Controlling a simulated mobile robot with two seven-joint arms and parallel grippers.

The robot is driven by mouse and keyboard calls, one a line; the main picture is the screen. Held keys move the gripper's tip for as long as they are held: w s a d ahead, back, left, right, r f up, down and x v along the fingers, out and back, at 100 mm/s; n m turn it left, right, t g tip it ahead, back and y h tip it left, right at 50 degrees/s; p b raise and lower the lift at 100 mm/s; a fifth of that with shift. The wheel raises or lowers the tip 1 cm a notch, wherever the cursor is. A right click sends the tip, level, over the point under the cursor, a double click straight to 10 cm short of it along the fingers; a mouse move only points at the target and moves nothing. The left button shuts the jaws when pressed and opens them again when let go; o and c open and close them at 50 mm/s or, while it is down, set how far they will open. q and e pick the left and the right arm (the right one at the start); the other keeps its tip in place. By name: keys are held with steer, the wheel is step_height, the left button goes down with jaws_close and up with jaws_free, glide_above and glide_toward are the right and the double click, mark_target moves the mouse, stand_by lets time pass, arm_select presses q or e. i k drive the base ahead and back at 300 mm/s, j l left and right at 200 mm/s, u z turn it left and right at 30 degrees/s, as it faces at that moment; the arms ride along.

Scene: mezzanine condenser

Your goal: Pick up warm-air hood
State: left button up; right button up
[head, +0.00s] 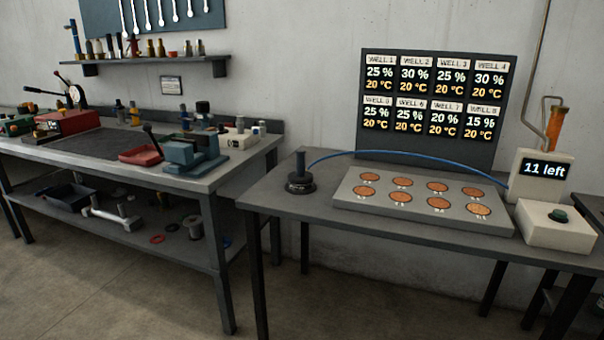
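The warm-air hood is most likely the small black piece (300,178) with a round flared base and an upright handle. It stands upright on the left part of the dark table (280,212). A blue hose (400,157) arches from near it over to the white unit at the right. A grey plate (352,203) with several round copper wells lies to its right, apart from it. Neither of my grippers shows in the head view.
A display board (432,150) with well readings stands behind the plate. A white box (548,232) with a dark green knob and an "11 left" screen (544,169) sits at the right. A cluttered workbench (225,175) stands at the left, with a gap before the table.

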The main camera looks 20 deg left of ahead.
mark_target(301, 179)
steer(key=i+j+u, duration=0.1)
steer(key=u, duration=0.85)
steer(key=i+l+u, duration=0.2)
steer(key=i+u, duration=0.15)
steer(key=i, duration=0.15)
steer(key=i+l+u, duration=0.35)
steer(key=i, duration=0.2)
